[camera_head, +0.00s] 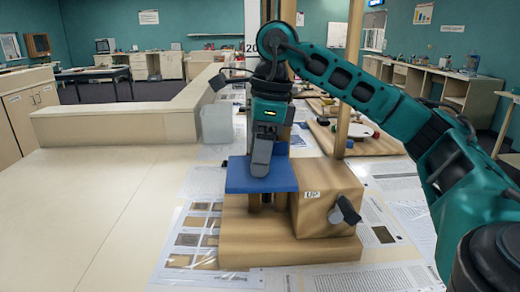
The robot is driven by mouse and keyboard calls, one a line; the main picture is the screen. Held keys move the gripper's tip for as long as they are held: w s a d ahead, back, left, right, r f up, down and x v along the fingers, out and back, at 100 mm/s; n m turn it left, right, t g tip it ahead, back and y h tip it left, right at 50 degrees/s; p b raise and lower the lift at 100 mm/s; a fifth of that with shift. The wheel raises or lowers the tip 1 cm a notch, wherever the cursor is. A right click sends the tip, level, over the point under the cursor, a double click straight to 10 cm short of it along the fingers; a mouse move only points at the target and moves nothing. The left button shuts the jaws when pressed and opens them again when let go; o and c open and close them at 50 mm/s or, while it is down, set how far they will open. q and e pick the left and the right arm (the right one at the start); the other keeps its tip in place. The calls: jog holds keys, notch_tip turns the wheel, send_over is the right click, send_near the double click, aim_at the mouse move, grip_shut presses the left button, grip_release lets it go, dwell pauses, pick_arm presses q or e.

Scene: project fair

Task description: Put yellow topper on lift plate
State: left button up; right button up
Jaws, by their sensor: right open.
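My right arm comes in from the right, and its gripper (262,168) points down just over the blue lift plate (235,178). It is open, seen nearly edge-on, with no object visible in it. I cannot tell whether the fingertips touch the plate. The plate sits level on a wooden lift with a base (285,250) and a box marked "UP" (328,205). A dark crank knob (347,210) is on the box's front. I cannot make out the yellow topper; the gripper and arm hide part of the area behind the plate. My left gripper is not in view.
Printed sheets (192,240) lie around the lift. A pale block (217,124) stands behind it on the left. Wooden posts (350,75) and a board with small parts (370,140) are behind. The beige counter (70,215) at left is clear.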

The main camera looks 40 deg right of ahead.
aim_at(269, 170)
jog(key=r+p, duration=0.1)
jog(key=r, duration=0.2)
jog(key=r+p, duration=0.1)
jog(key=r, duration=0.2)
jog(key=d+r+p, duration=0.1)
jog(key=r+p, duration=0.1)
jog(key=r, duration=0.1)
jog(key=shift+s+r, duration=0.15)
jog(key=shift+s, duration=0.25)
jog(key=shift+s+d+r, duration=0.1)
jog(key=shift+r, duration=0.6)
jog(key=shift+s+d+r, duration=0.1)
jog(key=shift+r, duration=0.6)
jog(key=shift+a, duration=0.1)
